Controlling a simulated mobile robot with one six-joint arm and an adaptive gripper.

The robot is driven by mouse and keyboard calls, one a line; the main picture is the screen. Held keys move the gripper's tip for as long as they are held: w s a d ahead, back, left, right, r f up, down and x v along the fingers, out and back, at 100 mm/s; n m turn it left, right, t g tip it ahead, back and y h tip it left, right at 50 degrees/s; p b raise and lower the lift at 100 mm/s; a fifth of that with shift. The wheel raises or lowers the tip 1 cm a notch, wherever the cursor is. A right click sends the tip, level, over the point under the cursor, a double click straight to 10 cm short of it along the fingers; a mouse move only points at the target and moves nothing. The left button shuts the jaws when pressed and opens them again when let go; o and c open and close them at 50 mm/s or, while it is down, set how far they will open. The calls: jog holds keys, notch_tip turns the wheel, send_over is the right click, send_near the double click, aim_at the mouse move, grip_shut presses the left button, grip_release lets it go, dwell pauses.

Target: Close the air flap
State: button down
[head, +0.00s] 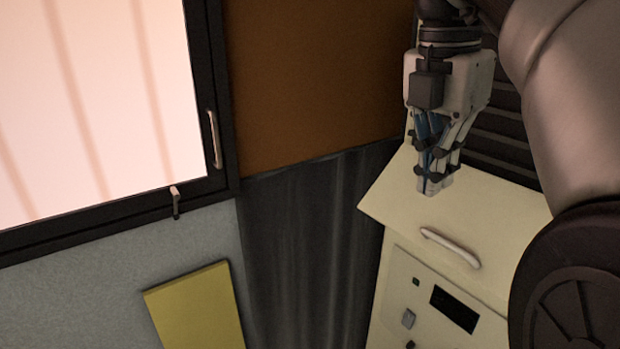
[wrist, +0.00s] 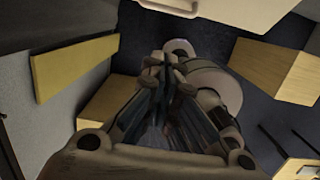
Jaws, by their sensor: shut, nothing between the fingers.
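The air flap is most likely the cream panel (head: 490,219) with a pale bar handle (head: 450,247) near its lower edge. It sits at the top of a cream cabinet (head: 391,290) and sticks out beyond the cabinet's front, so it looks open. My gripper (head: 431,190) is shut and empty, fingers down, in front of the panel's upper left part. I cannot tell whether the fingertips touch it. In the wrist view, a cream panel edge (wrist: 235,12) shows beyond the fingertips (wrist: 165,60), with a gap in the picture between them.
Below the flap, the cabinet front has a dark display (head: 453,309) and small knobs. Dark slats (head: 500,135) lie behind my gripper. At left are a black-framed window (head: 222,100) with handles and a yellow panel (head: 196,310). The wrist view shows a wooden box (wrist: 272,68) at right.

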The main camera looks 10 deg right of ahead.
jog(key=w+d+f+b, duration=0.1)
jog(key=d+f, duration=0.3)
jog(key=f, duration=0.8)
jog(key=shift+w+d+b, duration=0.15)
jog(key=shift+w+b, duration=0.2)
jog(key=shift+b, duration=0.4)
jog(key=shift+f, duration=0.1)
jog(key=shift+f, duration=0.1)
